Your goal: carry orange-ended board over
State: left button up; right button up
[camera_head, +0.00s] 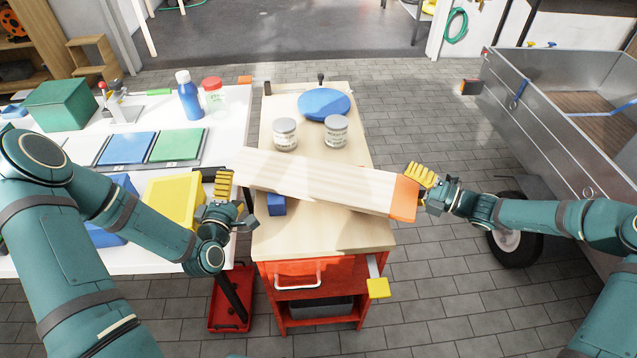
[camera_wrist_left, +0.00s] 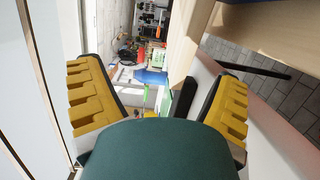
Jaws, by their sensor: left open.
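A long pale wooden board (camera_head: 315,180) with an orange end (camera_head: 403,198) lies slanted across the wooden workbench (camera_head: 345,235), and both ends overhang its sides. In the head view I cannot tell whether it rests flat or slightly raised. My left gripper (camera_head: 237,198) is open and empty beside the plain left end. Its spread yellow fingers also show in the left wrist view (camera_wrist_left: 158,100), with nothing between them. My right gripper (camera_head: 420,186) is at the orange end, with yellow finger pads beside its upper corner. Its other finger is hidden, so its grip is unclear.
Two grey-lidded cans (camera_head: 336,132) and a blue disc (camera_head: 324,104) stand behind the board. A blue block (camera_head: 276,204) sits in front of it. A white table (camera_head: 225,150) with bottles and trays is left; a metal trailer (camera_head: 540,105) is right.

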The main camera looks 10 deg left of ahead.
jog(key=o, duration=0.4)
jog(key=shift+c, duration=0.2)
jog(key=v, duration=1.2)
